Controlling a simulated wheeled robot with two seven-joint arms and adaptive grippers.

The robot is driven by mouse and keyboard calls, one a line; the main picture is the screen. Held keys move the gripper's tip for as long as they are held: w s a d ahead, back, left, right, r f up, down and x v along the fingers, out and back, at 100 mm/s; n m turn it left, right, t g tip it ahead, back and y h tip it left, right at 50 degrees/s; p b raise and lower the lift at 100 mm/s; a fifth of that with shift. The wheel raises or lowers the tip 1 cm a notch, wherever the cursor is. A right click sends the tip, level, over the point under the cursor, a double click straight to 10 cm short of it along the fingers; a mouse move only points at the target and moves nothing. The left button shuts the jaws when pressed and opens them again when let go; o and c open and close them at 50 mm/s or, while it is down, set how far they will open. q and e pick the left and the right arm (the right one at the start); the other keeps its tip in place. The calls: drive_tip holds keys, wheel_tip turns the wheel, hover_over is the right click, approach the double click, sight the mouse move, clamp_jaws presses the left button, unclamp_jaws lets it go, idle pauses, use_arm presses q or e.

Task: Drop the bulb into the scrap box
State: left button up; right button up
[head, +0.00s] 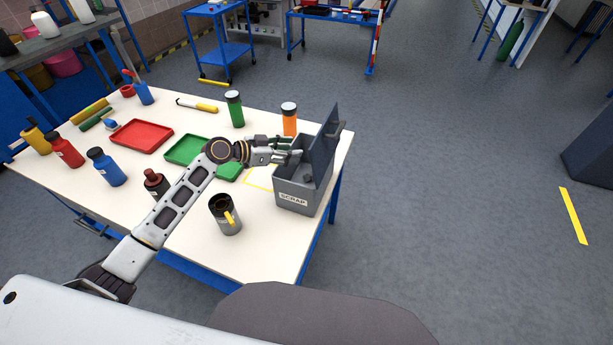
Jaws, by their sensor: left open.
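The grey scrap box (298,190) stands near the right edge of the table, with a SCRAP label on its front. Its dark lid (324,143) stands raised on the right side, so the top is open. My left gripper (292,150) is open beside the lid, over the box's far left part. I see nothing held between its fingers. A small dark shape shows inside the box, but I cannot tell what it is. I cannot make out a bulb for certain anywhere. My right gripper is out of view.
The white table (281,240) holds a dark mug (226,219), a green-bodied bottle (235,110), an orange bottle (289,122), a red tray (142,136) and a green tray (183,150). Several bottles stand at the left. The table's front right corner is clear.

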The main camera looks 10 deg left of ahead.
use_arm(q)
drive_tip(key=v, duration=0.7)
drive_tip(key=shift+s, duration=0.2)
drive_tip(key=shift+a+r, duration=0.1)
drive_tip(key=shift+s, duration=0.1)
idle(0.7)
